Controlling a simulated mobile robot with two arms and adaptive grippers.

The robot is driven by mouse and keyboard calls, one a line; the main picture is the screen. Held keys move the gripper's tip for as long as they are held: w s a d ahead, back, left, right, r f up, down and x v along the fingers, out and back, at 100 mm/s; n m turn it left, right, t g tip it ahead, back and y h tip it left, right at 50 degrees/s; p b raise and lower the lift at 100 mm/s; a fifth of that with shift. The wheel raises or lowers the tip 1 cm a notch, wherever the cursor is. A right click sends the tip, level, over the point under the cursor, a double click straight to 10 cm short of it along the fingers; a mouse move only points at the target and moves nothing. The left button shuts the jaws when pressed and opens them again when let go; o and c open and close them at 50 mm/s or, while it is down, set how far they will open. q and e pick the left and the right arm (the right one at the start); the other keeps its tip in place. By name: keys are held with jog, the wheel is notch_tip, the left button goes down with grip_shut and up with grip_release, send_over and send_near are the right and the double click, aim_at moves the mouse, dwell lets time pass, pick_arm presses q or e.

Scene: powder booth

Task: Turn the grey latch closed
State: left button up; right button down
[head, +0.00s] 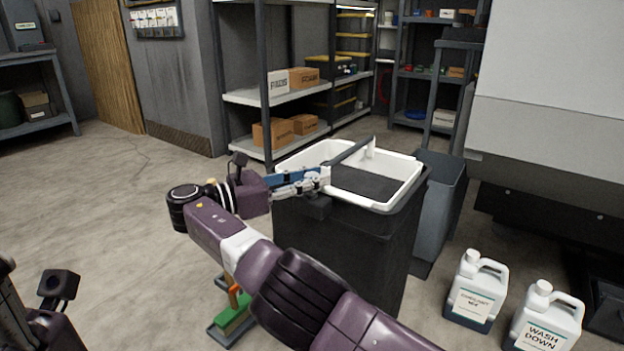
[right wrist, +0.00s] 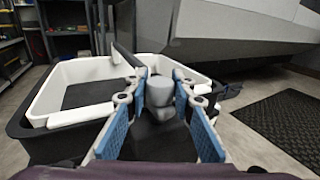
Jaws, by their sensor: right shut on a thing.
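My right gripper (head: 318,178) is at the near rim of a white tray (head: 408,178) set in the top of a dark bin (head: 345,245). In the right wrist view its blue-padded fingers (right wrist: 162,100) are closed in on a rounded grey piece (right wrist: 159,92), which I take to be the grey latch. A long grey bar (head: 352,151) slants from near the fingertips over the tray to a white post; it also shows in the right wrist view (right wrist: 127,54). The fingers partly hide the latch in the head view. Only a part of my left arm shows at lower left, without fingers.
A grey bin (head: 438,205) stands right behind the dark one. Two white jugs (head: 476,290) (head: 545,318) stand on the floor at the right, by a large pale machine (head: 550,110). A green and orange object (head: 234,312) lies under my right arm. Floor at left is clear.

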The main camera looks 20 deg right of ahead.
aim_at(315, 174)
jog(key=shift+d, duration=0.1)
jog(key=c, duration=2)
grip_release()
jog(key=shift+o, duration=0.5)
jog(key=shift+d, duration=0.1)
jog(key=shift+r, duration=0.7)
notch_tip(315, 174, up, 9)
jog(key=shift+f, duration=0.2)
